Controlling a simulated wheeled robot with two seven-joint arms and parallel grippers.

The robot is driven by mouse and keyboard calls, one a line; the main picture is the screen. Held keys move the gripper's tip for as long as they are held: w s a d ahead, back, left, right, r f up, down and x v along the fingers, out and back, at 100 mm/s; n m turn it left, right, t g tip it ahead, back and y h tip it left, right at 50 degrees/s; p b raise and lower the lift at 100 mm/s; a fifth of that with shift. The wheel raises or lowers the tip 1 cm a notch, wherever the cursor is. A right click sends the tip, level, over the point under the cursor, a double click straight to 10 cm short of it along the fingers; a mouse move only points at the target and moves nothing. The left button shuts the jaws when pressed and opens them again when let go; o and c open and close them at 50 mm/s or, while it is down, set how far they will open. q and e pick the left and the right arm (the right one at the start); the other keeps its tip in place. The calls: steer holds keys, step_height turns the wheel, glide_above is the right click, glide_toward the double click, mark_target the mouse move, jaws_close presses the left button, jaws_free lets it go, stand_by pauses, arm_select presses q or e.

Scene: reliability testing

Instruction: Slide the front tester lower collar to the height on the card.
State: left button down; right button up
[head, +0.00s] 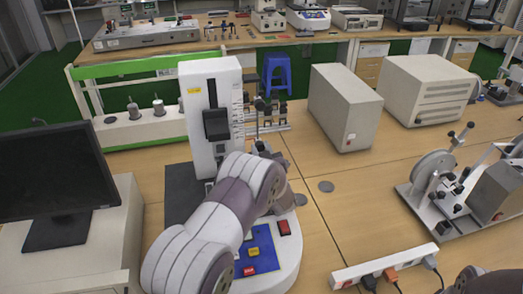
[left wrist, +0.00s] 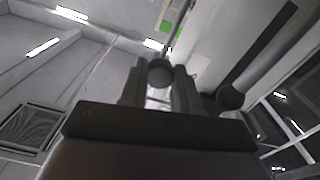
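The front tester (head: 204,157) is a tall white column with a black carriage (head: 216,124) and a scale strip (head: 238,112) along its right edge. A thin dark rod stands right of the scale with small dark fittings (head: 259,104); I cannot tell which is the lower collar. My left arm covers the lower part of the rod, and its gripper is hidden there. In the left wrist view the left gripper's fingers (left wrist: 160,88) stand either side of a round dark knob (left wrist: 160,72); whether they press on it is unclear. A second knob (left wrist: 231,97) is to the right. No height card is readable.
A black monitor (head: 55,180) stands at the left. Two beige boxes (head: 345,107) (head: 428,88) stand behind on the right. A metal rig with a wheel (head: 434,170) is at the right, and a power strip (head: 385,267) lies in front. The table between them is mostly clear.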

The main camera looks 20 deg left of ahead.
arm_select(q)
step_height(320, 180, up, 4)
steer(key=shift+r+p, duration=0.1)
steer(key=shift+p, duration=0.6)
steer(key=c, duration=1.1)
jaws_free()
steer(key=b+v, duration=0.3)
steer(key=v, duration=0.9)
steer(key=shift+s+d+b, duration=0.25)
steer(key=shift+s+b, duration=0.05)
